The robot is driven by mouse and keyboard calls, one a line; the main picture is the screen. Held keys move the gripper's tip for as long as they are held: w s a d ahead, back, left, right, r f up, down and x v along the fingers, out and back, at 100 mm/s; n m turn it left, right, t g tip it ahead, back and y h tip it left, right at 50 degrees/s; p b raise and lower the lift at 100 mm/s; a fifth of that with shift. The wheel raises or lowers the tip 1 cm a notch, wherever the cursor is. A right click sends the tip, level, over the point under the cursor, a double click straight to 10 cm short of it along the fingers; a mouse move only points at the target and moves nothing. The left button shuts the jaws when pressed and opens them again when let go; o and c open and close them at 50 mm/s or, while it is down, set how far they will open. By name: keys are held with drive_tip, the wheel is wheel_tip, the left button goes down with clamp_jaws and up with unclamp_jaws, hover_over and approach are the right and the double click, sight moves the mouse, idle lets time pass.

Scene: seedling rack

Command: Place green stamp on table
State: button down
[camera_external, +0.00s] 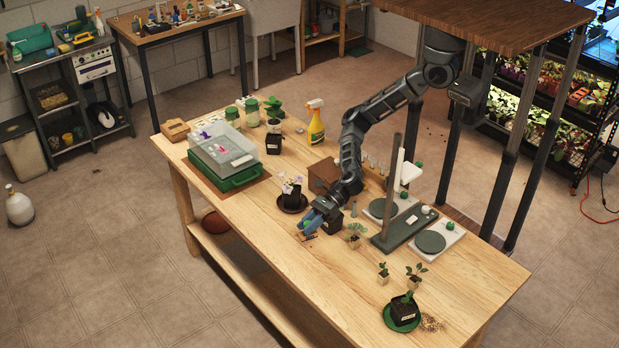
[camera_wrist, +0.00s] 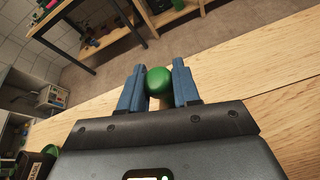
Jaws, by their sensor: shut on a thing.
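The green stamp shows in the wrist view as a round green knob (camera_wrist: 158,82) between the two blue fingers of my gripper (camera_wrist: 160,85). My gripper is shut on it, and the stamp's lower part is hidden. In the external view my gripper (camera_external: 308,226) is low over the front edge of the wooden table (camera_external: 290,250), with a bit of green (camera_external: 307,223) between its fingers. I cannot tell whether the stamp touches the table top.
A potted flower on a dark saucer (camera_external: 292,203) stands just left of my gripper. A green-based case (camera_external: 224,176) lies farther left. The front table strip is mostly clear.

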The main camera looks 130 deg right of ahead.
idle(0.3)
drive_tip(key=shift+n+y, duration=0.4)
drive_tip(key=shift+y, duration=0.1)
drive_tip(key=s+d+r, duration=0.1)
drive_tip(key=s, duration=0.3)
drive_tip(key=s+d+p, duration=0.1)
drive_tip(key=s+d, duration=0.1)
drive_tip(key=s, duration=0.3)
drive_tip(key=s+d+r+p, duration=0.1)
drive_tip(key=s, duration=0.3)
drive_tip(key=shift+s+d+r, duration=0.15)
drive_tip(key=shift+d+r, duration=0.15)
drive_tip(key=s+a+r+m+h, duration=0.1)
drive_tip(key=s+m+h, duration=0.15)
drive_tip(key=s, duration=1.15)
drive_tip(key=shift+n, duration=0.25)
drive_tip(key=w+a+f, duration=0.1)
drive_tip(key=a+f, duration=0.1)
drive_tip(key=a, duration=0.1)
drive_tip(key=w+a+f, duration=0.2)
drive_tip(key=a, duration=0.1)
drive_tip(key=w+a+f, duration=0.1)
drive_tip(key=a+f, duration=0.1)
drive_tip(key=a, duration=0.2)
drive_tip(key=shift+w+f, duration=0.2)
drive_tip(key=shift+f, duration=0.1)
wheel_tip(320, 180, down, 4)
drive_tip(key=shift+f, duration=0.1)
drive_tip(key=shift+f+b, duration=0.3)
